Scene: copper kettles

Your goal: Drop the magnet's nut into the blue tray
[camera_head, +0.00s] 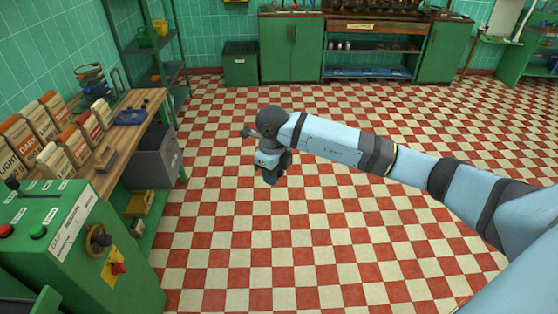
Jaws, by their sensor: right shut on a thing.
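My right gripper (270,179) hangs in the middle of the view, over the checkered floor and right of the wooden bench. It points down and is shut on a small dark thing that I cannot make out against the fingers. I cannot tell the magnet or its nut apart at this size. A blue tray (130,117) lies on the far part of the bench, well to the left of the gripper. Small dark items seem to be in or by it. My left gripper is not in view.
The wooden bench (135,138) carries several paper bags (55,160) and a stack of coiled things (91,82). A green control cabinet (75,245) stands at the near left. A grey bin (155,156) is under the bench. The checkered floor (330,240) is clear.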

